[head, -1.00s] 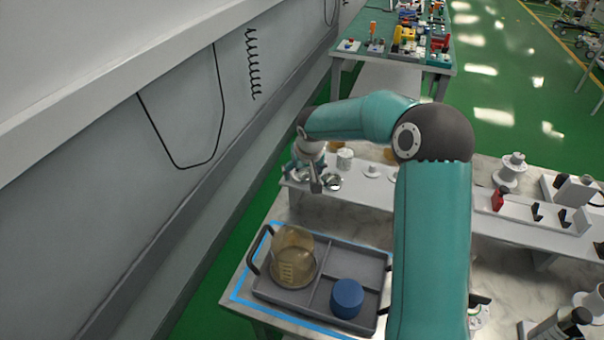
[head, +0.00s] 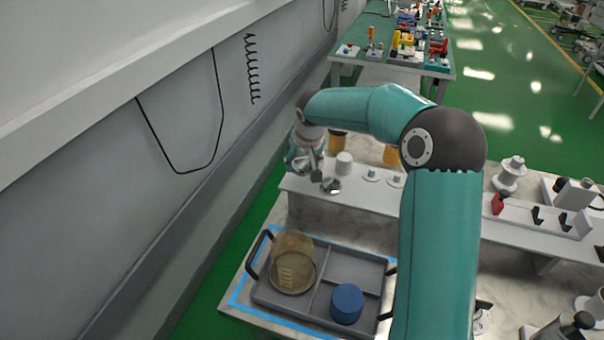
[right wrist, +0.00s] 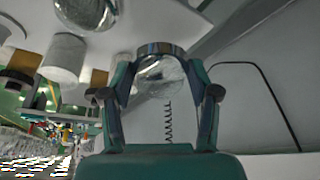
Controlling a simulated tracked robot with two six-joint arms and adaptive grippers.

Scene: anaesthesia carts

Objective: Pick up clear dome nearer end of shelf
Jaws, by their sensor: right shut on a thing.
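My right gripper (head: 308,168) is above the end of the white shelf (head: 345,196) nearest the wall. In the right wrist view its fingers (right wrist: 160,72) are shut on a clear dome (right wrist: 162,80) with a dark rim, one finger on each side. In the head view the gripper largely hides this dome. A second clear dome (head: 331,186) sits on the shelf just right of the gripper; it also shows at the top left of the right wrist view (right wrist: 86,10). My left gripper is not in view.
A grey divided tray (head: 318,296) below the shelf holds an amber beaker (head: 292,262) and a blue round block (head: 346,303). A white cylinder (head: 343,164) and amber jars (head: 336,142) stand close to the gripper. The wall (head: 150,190) is on the left.

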